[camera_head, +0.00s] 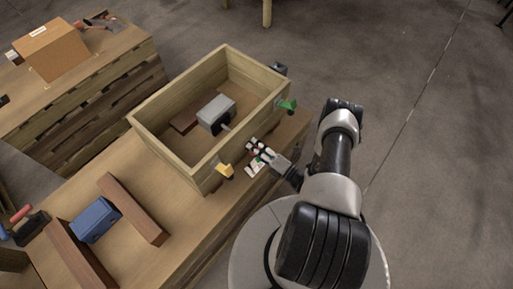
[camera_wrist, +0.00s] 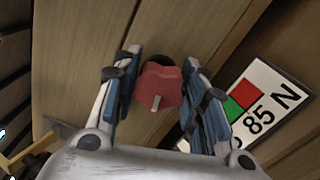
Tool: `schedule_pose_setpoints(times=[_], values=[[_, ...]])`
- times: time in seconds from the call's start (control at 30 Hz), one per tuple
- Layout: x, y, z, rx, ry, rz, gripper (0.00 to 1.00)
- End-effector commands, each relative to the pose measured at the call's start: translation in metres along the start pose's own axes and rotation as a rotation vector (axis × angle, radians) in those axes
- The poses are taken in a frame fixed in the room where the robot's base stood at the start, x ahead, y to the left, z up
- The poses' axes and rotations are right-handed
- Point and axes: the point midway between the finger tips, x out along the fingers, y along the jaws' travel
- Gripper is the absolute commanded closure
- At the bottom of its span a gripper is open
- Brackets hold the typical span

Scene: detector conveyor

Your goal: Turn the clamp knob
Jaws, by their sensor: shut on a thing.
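The clamp knob (camera_wrist: 160,88) is a red, lobed knob with a pale pointer mark on its face. In the wrist view it sits between the two blue-padded fingers of my gripper (camera_wrist: 157,85), which is shut on it. Behind the knob is the wooden wall of the open box. In the head view my gripper (camera_head: 256,158) is at the right outer side of the wooden box (camera_head: 160,145), and the knob is mostly hidden there by the fingers.
A white label (camera_wrist: 265,103) with red and green squares is right of the knob. A grey device (camera_head: 216,110) stands inside the box. A yellow part (camera_head: 225,171) and a green part (camera_head: 288,105) flank my gripper. A blue block (camera_head: 95,219) lies between brown bars.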

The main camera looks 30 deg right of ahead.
Motion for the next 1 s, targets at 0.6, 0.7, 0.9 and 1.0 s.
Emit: schedule_pose_setpoints(times=[0.6, 0.7, 0.9, 1.0], values=[[-0.0001, -0.0006, -0.0005, 0.076, 0.0, -0.001, 0.85], [-0.0001, -0.0006, -0.0005, 0.076, 0.0, -0.001, 0.85], [-0.0001, -0.0006, -0.0004, 0.075, 0.0, 0.0, 0.49], [-0.0001, -0.0005, -0.0003, 0.075, 0.0, 0.0, 0.42]])
